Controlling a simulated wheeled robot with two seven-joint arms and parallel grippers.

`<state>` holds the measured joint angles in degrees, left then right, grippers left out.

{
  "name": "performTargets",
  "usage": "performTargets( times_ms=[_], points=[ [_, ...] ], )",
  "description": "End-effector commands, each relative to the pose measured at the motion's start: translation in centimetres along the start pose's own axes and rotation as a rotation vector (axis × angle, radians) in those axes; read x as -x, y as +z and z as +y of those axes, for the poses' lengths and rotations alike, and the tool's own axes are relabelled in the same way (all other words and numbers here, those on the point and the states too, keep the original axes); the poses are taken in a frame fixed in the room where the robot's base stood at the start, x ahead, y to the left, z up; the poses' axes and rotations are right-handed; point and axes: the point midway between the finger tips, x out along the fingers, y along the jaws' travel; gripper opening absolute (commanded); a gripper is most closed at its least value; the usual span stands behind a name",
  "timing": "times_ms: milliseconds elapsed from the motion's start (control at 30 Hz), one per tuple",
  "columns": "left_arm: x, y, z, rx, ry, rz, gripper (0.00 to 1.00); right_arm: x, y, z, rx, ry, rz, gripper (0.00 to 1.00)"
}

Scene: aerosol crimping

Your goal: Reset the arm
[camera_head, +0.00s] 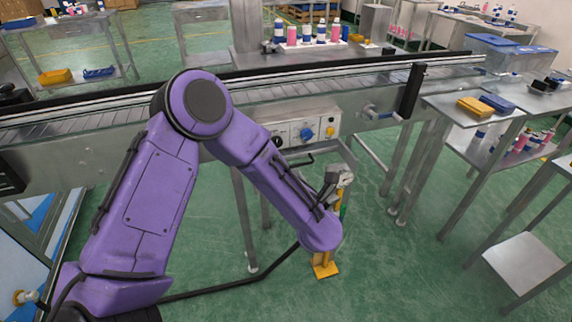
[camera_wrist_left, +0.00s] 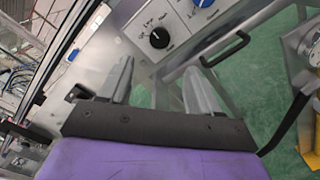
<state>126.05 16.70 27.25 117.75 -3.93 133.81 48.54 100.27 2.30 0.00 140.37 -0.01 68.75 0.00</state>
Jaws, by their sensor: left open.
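My left arm (camera_head: 150,195) is purple and rises from the lower left of the head view. It bends at a high elbow, and its forearm slants down to the right in front of the machine. The left gripper is not clearly visible there. In the left wrist view, the left gripper (camera_wrist_left: 160,88) shows two grey fingers set apart with nothing between them. The fingers point towards the machine's control panel (camera_wrist_left: 130,28), which has a black knob (camera_wrist_left: 159,38) and a blue knob (camera_wrist_left: 202,3). No right arm or gripper shows.
A conveyor (camera_head: 300,88) runs across the head view. The control panel (camera_head: 285,130) is below it, and a metal fitting with a gauge (camera_head: 345,180) is beside my forearm. Side tables (camera_head: 470,112) at right hold yellow and blue trays. Green floor (camera_head: 390,270) is clear at lower middle.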

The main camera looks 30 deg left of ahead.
Motion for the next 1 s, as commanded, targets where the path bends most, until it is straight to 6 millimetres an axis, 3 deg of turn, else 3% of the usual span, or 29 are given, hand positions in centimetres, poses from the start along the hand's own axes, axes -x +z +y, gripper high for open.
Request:
performTargets(
  times_ms=[467,567,633,667,700,767,800,900,1000],
  points=[
    [0.0,0.0,0.0,-0.012,-0.001,-0.001,0.63,0.0,0.0,0.0,0.0,0.0,0.0,0.0],
    [0.2,1.0,-1.4,-0.193,-0.073,-0.066,0.63,0.0,0.0,0.0,0.0,0.0,0.0,0.0],
    [1.2,0.4,-4.0,-0.488,-0.188,-0.182,0.63,0.0,0.0,0.0,0.0,0.0,0.0,0.0],
    [2.1,-0.8,-5.7,-0.662,-0.253,-0.248,0.63,0.1,0.0,0.0,0.0,0.0,0.0,0.0],
    [3.5,-3.5,-8.0,-0.898,-0.347,-0.338,0.63,0.2,-0.1,0.0,0.0,0.0,0.0,0.0],
    [5.8,-7.9,-10.5,-1.187,-0.476,-0.457,0.63,0.4,-0.2,0.0,0.0,0.0,0.0,0.0],
    [7.4,-11.1,-11.6,-1.348,-0.558,-0.528,0.63,0.5,-0.2,0.1,0.0,0.0,0.0,0.0],
    [11.4,-19.3,-12.6,-1.684,-0.768,-0.689,0.63,0.8,-0.3,0.1,0.0,0.0,0.0,0.0],
    [15.0,-27.0,-11.4,-1.922,-0.972,-0.81,0.63,1.0,-0.4,0.1,0.0,0.0,0.0,0.0]
  ],
)
